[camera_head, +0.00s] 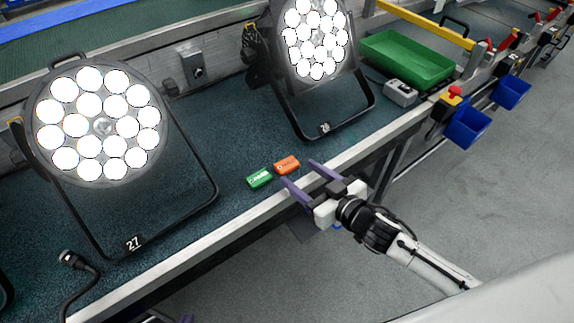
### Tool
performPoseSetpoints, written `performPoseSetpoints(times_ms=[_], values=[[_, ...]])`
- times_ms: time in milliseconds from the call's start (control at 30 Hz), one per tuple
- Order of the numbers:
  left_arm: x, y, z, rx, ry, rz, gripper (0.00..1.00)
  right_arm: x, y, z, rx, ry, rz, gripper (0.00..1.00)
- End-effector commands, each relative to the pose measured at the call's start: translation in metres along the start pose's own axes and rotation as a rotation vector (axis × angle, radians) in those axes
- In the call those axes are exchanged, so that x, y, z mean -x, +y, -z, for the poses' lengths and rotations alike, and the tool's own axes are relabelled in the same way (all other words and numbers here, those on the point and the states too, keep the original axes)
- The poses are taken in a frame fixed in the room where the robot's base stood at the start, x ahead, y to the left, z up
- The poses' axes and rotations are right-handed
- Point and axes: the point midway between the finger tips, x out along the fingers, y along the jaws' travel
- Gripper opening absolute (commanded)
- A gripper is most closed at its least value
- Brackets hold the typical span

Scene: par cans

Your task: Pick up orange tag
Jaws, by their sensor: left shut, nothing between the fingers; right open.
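The orange tag (287,165) lies flat on the dark green bench top near its front rail. A green tag (259,178) lies just to its left. My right gripper (300,173) is open and empty, reaching over the front rail. Its two purple fingers point at the orange tag, which lies just beyond the fingertips, apart from them as far as I can see.
Two lit par cans stand on the bench: one at the left (42,150) marked 27, one behind the tags (287,75) marked 28. A black cable plug (70,259) lies front left. A green tray (408,62) and a grey switch box (400,93) stand right. Blue bins (467,128) hang off the front.

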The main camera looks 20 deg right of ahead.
Motion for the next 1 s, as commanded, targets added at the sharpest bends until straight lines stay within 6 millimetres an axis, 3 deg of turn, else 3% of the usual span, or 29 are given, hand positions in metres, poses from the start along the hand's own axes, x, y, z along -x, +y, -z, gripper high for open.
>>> performPoseSetpoints(times_ms=[300,600,667,800,1000], values=[[-0.001,-0.001,-0.001,0.0,0.001,0.001,0.0,-0.043,0.002,-0.002,0.0,0.001,0.0,0.58],[-0.001,-0.001,-0.001,-0.001,0.001,0.001,0.0,-0.049,0.002,-0.003,0.0,0.0,0.0,0.58],[-0.001,-0.001,-0.001,-0.001,0.001,0.001,0.0,-0.049,0.002,-0.003,0.0,0.0,0.0,0.52],[-0.001,-0.001,-0.001,-0.001,0.0,0.001,0.0,-0.049,0.003,-0.003,0.0,0.0,0.0,0.28],[-0.001,-0.001,-0.001,-0.001,0.0,0.001,0.0,-0.049,0.003,-0.003,0.0,0.0,0.0,0.27]])
